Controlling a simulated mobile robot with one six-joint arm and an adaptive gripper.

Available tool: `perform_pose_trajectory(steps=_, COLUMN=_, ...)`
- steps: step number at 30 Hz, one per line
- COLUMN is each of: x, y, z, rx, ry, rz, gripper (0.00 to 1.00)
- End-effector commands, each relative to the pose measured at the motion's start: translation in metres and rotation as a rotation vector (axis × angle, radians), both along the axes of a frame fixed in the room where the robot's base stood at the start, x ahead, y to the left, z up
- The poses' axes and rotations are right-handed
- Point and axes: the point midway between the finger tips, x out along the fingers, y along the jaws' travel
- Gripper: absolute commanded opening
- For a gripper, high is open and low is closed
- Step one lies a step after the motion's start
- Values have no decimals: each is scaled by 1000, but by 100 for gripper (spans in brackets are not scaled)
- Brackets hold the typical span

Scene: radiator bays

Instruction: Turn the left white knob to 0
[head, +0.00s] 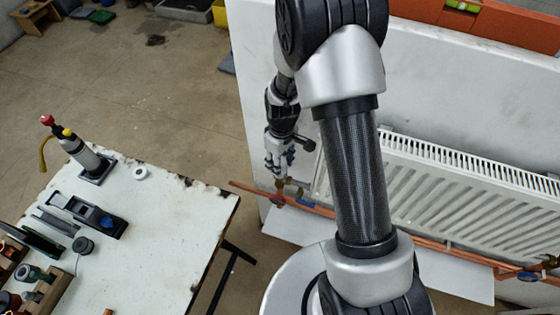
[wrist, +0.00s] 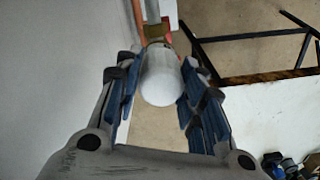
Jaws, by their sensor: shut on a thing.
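The white knob (wrist: 160,80) shows in the wrist view as a rounded white cylinder, with a brass fitting and copper pipe beyond it. My gripper (wrist: 158,88) has its blue-padded fingers on either side of the knob and is shut on it. In the head view my gripper (head: 279,170) points down at the pipe beside the radiator's left end. There the knob is mostly hidden by the fingers. No numbers on the knob can be read, so its setting cannot be told.
The white radiator (head: 465,190) hangs on a white panel to the right, with copper pipes (head: 440,243) below. A worn white table (head: 150,215) with tools stands at left. Bare floor lies between.

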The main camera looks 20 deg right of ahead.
Motion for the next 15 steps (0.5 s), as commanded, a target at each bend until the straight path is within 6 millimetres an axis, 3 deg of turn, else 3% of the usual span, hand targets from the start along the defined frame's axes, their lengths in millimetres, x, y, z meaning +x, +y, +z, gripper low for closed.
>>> perform_pose_trajectory(steps=15, x=0, y=0, z=0, rx=0, ry=-1, rz=-491, gripper=12)
